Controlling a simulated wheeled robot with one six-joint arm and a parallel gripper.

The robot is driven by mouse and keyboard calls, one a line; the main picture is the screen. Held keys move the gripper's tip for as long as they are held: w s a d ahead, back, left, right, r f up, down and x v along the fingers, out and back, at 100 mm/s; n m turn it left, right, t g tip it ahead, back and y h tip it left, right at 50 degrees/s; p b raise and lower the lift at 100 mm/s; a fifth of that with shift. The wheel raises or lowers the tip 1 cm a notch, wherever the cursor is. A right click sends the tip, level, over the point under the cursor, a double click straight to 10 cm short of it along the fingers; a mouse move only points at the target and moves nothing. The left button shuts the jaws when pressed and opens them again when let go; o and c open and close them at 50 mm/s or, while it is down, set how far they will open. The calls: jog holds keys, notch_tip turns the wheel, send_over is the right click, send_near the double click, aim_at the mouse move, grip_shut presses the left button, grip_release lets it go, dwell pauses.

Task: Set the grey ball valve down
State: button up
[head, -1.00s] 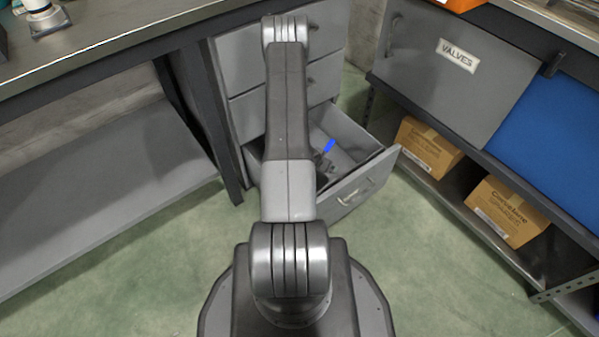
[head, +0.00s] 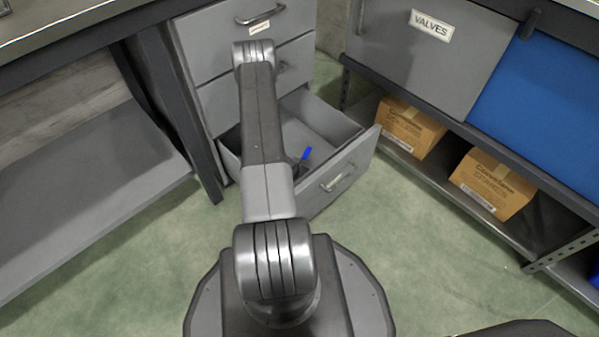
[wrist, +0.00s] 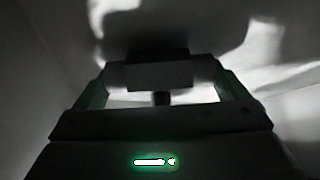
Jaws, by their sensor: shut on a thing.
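The grey ball valve shows in the head view mainly by its blue lever (head: 306,153), which sticks out to the right of my forearm, inside the open bottom drawer (head: 345,172). Its body is mostly hidden by my arm. In the wrist view my gripper (wrist: 160,88) is shut on the valve, whose grey block-like part (wrist: 158,75) sits between the two fingers. That view is dark, and I cannot tell whether the valve touches the drawer floor.
Two closed drawers are above the open one. A workbench (head: 80,185) stands at the left. At the right a shelf unit holds a panel labelled VALVES (head: 432,60), a blue panel (head: 545,100) and two cardboard boxes (head: 410,125). Green floor lies clear in front.

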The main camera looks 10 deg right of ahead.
jog(key=shift+r, duration=0.1)
jog(key=shift+f, duration=0.25)
jog(key=o, duration=0.9)
jog(key=shift+r, duration=0.15)
jog(key=shift+r, duration=0.25)
jog(key=p+v, duration=0.2)
jog(key=v, duration=0.5)
jog(key=shift+s+p, duration=0.1)
jog(key=shift+p, duration=0.3)
